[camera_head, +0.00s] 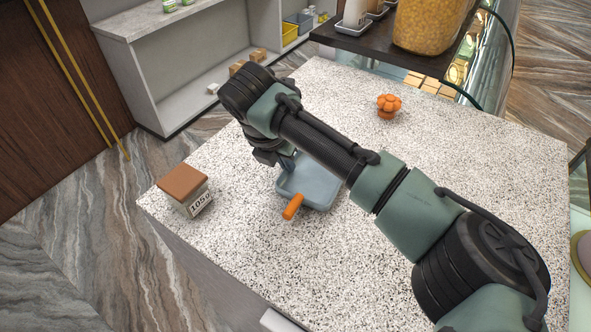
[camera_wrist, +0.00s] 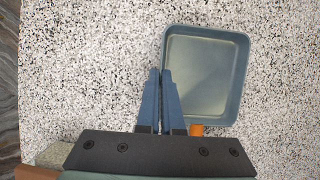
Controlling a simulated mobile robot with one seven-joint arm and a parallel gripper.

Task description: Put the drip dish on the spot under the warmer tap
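A blue-grey square dish with rounded corners, the drip dish (camera_head: 318,186), sits on the speckled counter and looks empty. In the wrist view the dish (camera_wrist: 205,75) lies right of the fingers. A short orange cylinder (camera_head: 292,207) touches or joins its near edge; I cannot tell if it is a handle. My gripper (camera_wrist: 161,72) points down at the dish's left wall, its two blue fingers close together with the wall seemingly between them. In the head view my arm covers part of the dish's far side. I cannot make out a warmer tap or its spot.
A box with a brown top and number label (camera_head: 184,190) stands at the counter's left corner. An orange flower-like item (camera_head: 388,106) sits farther back. A large yellow-filled jar (camera_head: 432,22) stands on a dark raised shelf (camera_head: 375,52). The counter's right part is clear.

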